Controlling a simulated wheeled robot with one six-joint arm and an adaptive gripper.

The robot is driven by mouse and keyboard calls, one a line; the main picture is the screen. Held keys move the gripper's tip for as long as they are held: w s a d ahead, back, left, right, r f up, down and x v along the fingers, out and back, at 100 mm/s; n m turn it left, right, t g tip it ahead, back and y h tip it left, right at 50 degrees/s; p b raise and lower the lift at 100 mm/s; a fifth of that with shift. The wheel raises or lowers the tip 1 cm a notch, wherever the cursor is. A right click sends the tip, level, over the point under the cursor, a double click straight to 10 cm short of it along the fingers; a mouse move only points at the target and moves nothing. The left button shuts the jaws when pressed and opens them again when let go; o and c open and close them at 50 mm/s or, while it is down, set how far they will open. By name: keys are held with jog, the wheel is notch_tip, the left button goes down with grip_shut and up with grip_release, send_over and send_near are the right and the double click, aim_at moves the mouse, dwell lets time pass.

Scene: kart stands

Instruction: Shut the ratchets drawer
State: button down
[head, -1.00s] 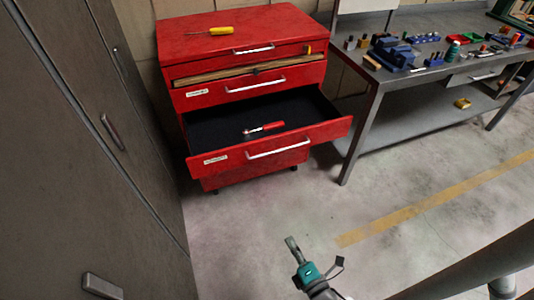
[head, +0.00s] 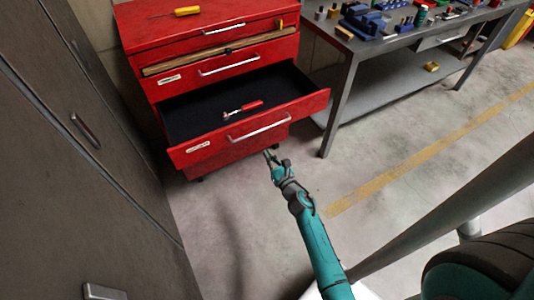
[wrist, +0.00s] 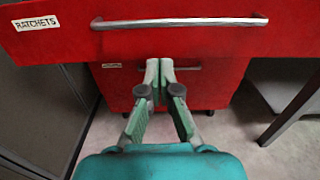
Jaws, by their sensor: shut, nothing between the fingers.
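The ratchets drawer (head: 250,140) is pulled well out of the red tool cabinet (head: 140,28). A red-handled ratchet (head: 243,109) lies on its dark liner. In the wrist view the drawer front (wrist: 75,42) carries a RATCHETS label (wrist: 36,23) and a long metal handle (wrist: 180,23). My gripper (head: 269,154) is shut and empty, in front of the drawer face and near its lower edge. In the wrist view my gripper (wrist: 159,66) points at the cabinet just below the handle. I cannot tell whether the fingertips touch the drawer.
A yellow screwdriver (head: 185,11) lies on the cabinet top. A grey cupboard (head: 85,180) stands close on the left. A workbench (head: 350,62) with tools stands at right. Floor in front is clear.

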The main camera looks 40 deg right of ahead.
aim_at(252, 131)
jog(key=x, duration=1.1)
jog(key=shift+w, duration=0.2)
